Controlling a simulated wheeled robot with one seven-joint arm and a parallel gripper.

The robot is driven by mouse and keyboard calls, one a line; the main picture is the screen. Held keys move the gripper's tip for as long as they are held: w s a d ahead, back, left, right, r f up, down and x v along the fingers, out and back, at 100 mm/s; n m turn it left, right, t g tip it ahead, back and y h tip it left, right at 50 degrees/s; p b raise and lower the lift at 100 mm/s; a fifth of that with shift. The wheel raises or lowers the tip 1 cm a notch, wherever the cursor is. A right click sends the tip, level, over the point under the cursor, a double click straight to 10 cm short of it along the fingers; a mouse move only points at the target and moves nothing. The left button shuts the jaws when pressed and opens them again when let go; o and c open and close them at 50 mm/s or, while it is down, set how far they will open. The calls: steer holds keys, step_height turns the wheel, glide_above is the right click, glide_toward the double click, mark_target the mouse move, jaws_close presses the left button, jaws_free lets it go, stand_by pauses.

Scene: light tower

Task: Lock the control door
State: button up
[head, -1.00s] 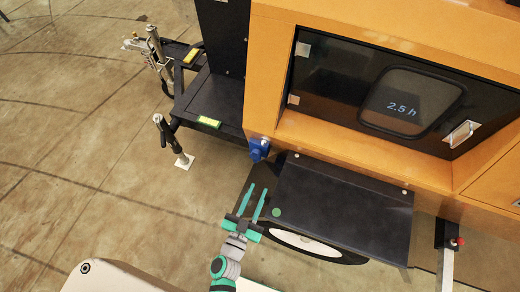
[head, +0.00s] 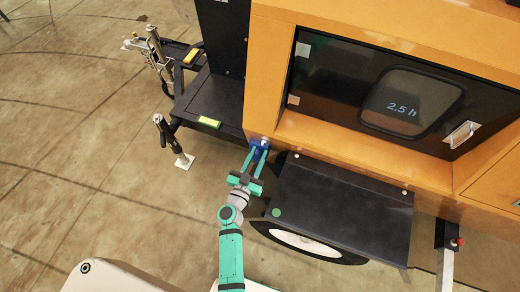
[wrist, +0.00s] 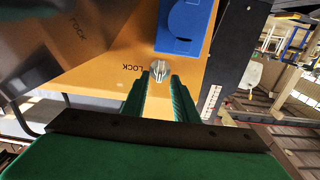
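The control door (head: 335,95) is a dark panel in the orange housing, with a window showing "2.5 h" and a silver latch (head: 463,133) at its right. It looks closed. In the wrist view a small silver lock knob (wrist: 159,70) sits on the orange panel beside the printed word "LOCK". My gripper (head: 257,150) is at the housing's lower left corner. Its green fingers also show in the wrist view (wrist: 160,80), apart, with the knob between or just beyond their tips. I cannot tell whether they touch it.
A blue box (wrist: 187,25) is fixed right beside the knob. Below the housing are a black fender (head: 340,200) and a wheel (head: 305,243). The black trailer frame (head: 215,100) and a jack stand (head: 172,140) lie to the left. Open floor is at the lower left.

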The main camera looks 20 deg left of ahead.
mark_target(263, 144)
steer(key=shift+w, duration=1.35)
jaws_close()
steer(key=m, duration=0.1)
steer(key=m+y, duration=0.1)
steer(key=shift+d+f+m, duration=0.1)
steer(key=shift+d+m, duration=0.1)
steer(key=shift+m, duration=0.2)
steer(key=shift+d+m+y, duration=0.15)
steer(key=shift+m+y, duration=0.45)
steer(key=shift+m, duration=0.8)
steer(key=shift+t, duration=0.3)
